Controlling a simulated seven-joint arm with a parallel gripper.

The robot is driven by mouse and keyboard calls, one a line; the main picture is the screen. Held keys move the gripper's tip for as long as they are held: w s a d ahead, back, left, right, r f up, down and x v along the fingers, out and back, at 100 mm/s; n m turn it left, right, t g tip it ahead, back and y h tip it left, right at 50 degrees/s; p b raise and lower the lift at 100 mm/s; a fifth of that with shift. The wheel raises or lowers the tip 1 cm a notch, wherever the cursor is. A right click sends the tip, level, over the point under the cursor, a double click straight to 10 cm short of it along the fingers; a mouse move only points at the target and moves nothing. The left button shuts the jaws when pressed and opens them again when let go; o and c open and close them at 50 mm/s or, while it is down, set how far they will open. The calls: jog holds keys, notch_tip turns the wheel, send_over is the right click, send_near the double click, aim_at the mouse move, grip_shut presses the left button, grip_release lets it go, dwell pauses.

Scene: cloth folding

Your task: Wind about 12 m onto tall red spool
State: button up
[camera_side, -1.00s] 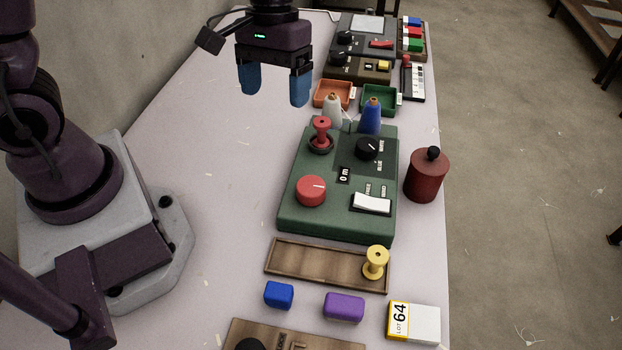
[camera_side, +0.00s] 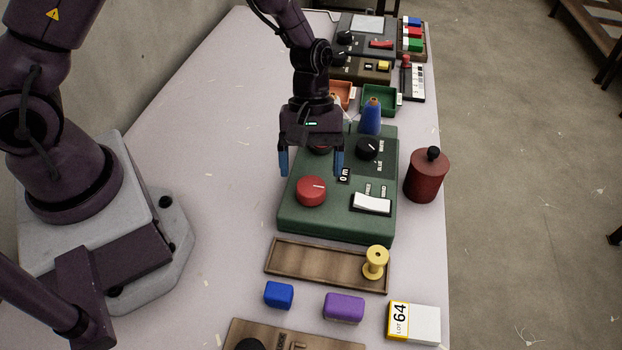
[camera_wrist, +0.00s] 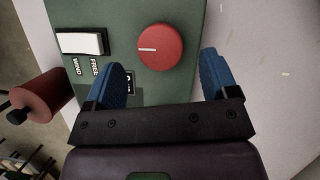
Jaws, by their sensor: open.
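The green winder (camera_side: 290,222) bears a red knob (camera_side: 311,191), a black selector knob (camera_side: 368,149) marked WHITE and BLUE, a white rocker switch (camera_side: 371,203) marked FREE and WIND, and a counter (camera_side: 344,175) reading 0 m. The red spool (camera_side: 321,150) on the winder is almost wholly hidden behind my gripper. A blue thread cone (camera_side: 371,118) stands at the back; the white cone is mostly hidden. My gripper (camera_side: 311,172) is open and empty, above the winder near the red knob. In the wrist view the red knob (camera_wrist: 160,47) lies between the fingers' lines, untouched.
A dark red canister (camera_side: 427,175) stands right of the winder. In front are a wooden tray (camera_side: 310,262) with a yellow spool (camera_side: 375,262), blue (camera_side: 279,295) and purple (camera_side: 344,307) blocks, and a LOT 64 box (camera_side: 413,322). The table left of the winder is clear.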

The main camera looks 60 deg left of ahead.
aim_at(311, 184)
jog(key=shift+x, duration=1.85)
jog(key=c, duration=0.9)
jog(key=shift+c, duration=0.2)
